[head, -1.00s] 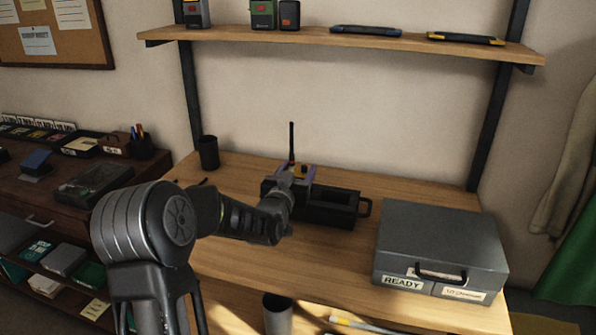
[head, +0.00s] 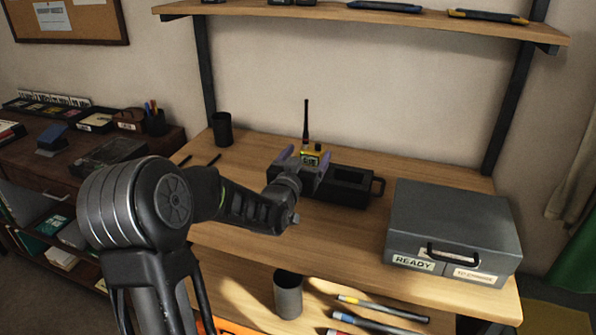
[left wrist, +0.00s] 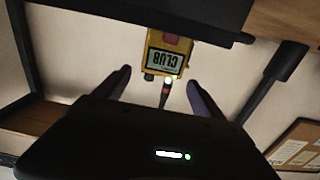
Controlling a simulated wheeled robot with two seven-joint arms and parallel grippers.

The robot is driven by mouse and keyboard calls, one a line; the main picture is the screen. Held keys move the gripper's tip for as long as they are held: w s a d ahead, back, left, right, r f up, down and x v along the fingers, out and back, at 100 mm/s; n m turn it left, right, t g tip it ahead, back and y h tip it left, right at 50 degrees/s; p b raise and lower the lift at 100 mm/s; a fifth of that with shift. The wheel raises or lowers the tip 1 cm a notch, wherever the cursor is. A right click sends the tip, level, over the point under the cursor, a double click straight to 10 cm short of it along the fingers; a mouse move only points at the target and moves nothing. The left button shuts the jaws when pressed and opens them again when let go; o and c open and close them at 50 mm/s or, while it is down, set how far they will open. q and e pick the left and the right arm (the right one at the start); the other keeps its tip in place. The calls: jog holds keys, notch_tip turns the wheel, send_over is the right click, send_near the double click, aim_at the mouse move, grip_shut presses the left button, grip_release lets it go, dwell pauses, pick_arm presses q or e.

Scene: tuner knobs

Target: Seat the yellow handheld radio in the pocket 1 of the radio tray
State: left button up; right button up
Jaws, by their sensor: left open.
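The yellow handheld radio (head: 318,149) stands upright at the left part of the black radio tray (head: 346,201), its dark antenna pointing up. The gripper hides its lower body and its seat. The tray's right pocket looks empty. My left gripper (head: 304,160) is open at the radio's front, with its purple fingers to either side. In the left wrist view, upside down, the radio (left wrist: 170,42) and its "CLUB" screen show beyond and between the open fingers (left wrist: 158,84), with a visible gap to each. The dark tray (left wrist: 130,14) lies along the top. My right gripper is not in view.
A grey case (head: 450,222) labelled "READY" stands right of the tray. A black cup (head: 222,129) stands at the bench's back left. A shelf (head: 380,14) runs above. A grey cup (head: 288,296) and several pen-like tools are on the lower level. The bench front is clear.

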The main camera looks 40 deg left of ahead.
pick_arm(q)
jog(key=v, duration=0.7)
jog(key=shift+s+d+b, duration=0.15)
jog(key=shift+s+b, duration=0.25)
jog(key=shift+b, duration=0.05)
